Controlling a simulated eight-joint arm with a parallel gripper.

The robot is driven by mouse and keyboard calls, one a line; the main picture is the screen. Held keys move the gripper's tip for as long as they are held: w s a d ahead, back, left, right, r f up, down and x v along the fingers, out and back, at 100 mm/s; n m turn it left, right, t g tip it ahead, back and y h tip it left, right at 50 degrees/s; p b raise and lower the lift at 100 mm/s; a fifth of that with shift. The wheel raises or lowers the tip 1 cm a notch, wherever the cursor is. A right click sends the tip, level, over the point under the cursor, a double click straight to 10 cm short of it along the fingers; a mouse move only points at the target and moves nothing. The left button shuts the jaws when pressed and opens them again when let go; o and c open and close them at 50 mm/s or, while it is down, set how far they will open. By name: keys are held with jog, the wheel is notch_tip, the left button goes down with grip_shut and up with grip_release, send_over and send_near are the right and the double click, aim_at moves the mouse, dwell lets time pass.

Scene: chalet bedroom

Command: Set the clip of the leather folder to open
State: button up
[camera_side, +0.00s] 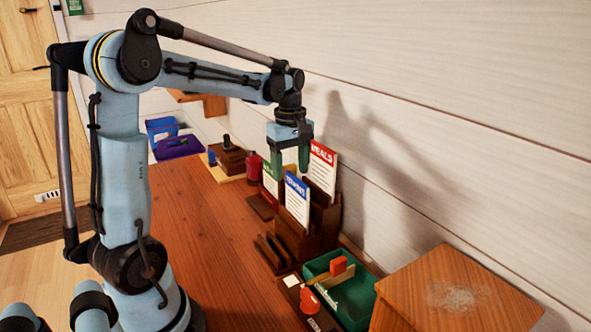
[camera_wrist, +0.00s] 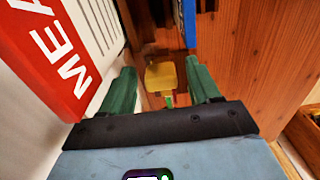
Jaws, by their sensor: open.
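My gripper (camera_side: 290,168) is open above the brown card stand on the wooden table, with its green fingers pointing down. In the wrist view my gripper (camera_wrist: 160,68) has a small yellow, brass-like piece (camera_wrist: 161,77) between and beyond its fingers, apart from both. It may be the folder's clip; I cannot tell its setting. A brown stand (camera_side: 322,222) holds upright cards: a red-headed "MEALS" card (camera_side: 323,170), a blue-headed card (camera_side: 297,200) and a green-headed card (camera_side: 270,180). I cannot surely make out the leather folder.
The red-headed card (camera_wrist: 60,55) is close left of the fingers in the wrist view; a blue edge (camera_wrist: 188,22) is ahead. A green tray (camera_side: 361,300) and wooden box (camera_side: 440,285) stand at front right. The table's left part (camera_side: 205,215) is clear.

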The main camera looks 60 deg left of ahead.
aim_at(290, 167)
notch_tip(290, 167, up, 12)
dwell(0.6)
jog(key=shift+f, duration=0.15)
